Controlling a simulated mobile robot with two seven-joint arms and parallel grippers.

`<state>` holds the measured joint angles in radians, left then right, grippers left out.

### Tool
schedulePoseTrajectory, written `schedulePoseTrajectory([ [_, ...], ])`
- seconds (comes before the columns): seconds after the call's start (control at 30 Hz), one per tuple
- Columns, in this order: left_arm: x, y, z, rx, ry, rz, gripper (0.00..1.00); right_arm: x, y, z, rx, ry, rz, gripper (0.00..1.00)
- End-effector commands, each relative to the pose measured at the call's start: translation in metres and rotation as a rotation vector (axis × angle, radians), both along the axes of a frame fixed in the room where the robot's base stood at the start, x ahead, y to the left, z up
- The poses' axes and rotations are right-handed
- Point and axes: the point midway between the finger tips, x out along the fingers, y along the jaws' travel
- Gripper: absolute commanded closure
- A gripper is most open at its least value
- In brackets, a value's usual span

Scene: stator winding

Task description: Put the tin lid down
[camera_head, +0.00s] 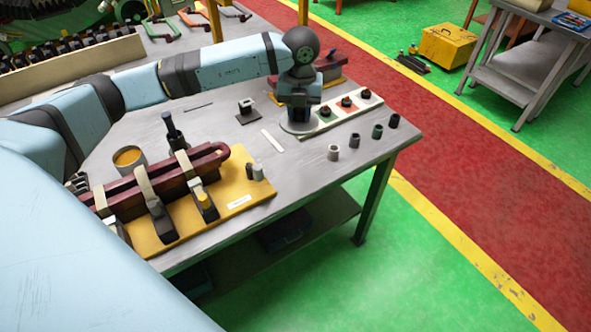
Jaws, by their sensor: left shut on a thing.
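The tin lid (297,129) is a flat grey disc under my left gripper (299,117), near the far right part of the workbench. The gripper points down and is shut on the lid. The lid looks very close to the bench top and beside the white strip; I cannot tell whether it touches the surface. The open tin (128,158), with yellow-orange contents, stands at the left behind the clamped coil. My right gripper is not in view.
A yellow board (240,202) carries a dark red coil (180,171) with clamps. A pale strip (336,115) with dark knobs lies right of the lid. Several small cylinders (354,140) stand near the bench's right edge. A small dark block (246,107) and a white stick (272,140) lie left of the lid.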

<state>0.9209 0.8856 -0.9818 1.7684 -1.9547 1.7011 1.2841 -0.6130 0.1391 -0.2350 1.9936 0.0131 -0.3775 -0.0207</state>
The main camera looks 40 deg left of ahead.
Motion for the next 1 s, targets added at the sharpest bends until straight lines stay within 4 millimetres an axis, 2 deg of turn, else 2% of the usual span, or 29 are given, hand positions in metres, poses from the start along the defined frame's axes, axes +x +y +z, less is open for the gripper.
schedulePoseTrajectory([
  [0.1, 0.006, 0.009, 0.001, -0.003, -0.001, 0.277, 0.95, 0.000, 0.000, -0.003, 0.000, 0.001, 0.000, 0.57],
  [0.2, 0.009, 0.015, 0.003, -0.005, -0.001, 0.456, 0.95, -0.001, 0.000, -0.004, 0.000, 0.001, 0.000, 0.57],
  [0.37, 0.012, 0.019, 0.003, -0.007, -0.001, 0.607, 0.95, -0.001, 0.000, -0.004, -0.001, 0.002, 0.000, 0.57],
  [0.47, 0.012, 0.020, -0.007, -0.007, 0.003, 0.634, 0.95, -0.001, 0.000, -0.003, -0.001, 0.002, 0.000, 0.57],
  [0.9, 0.011, 0.019, -0.119, -0.005, 0.004, 0.634, 0.95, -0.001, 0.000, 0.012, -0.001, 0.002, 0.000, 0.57],
  [1.0, 0.011, 0.020, -0.138, -0.006, 0.003, 0.634, 0.95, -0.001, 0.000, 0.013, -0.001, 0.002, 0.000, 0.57],
])
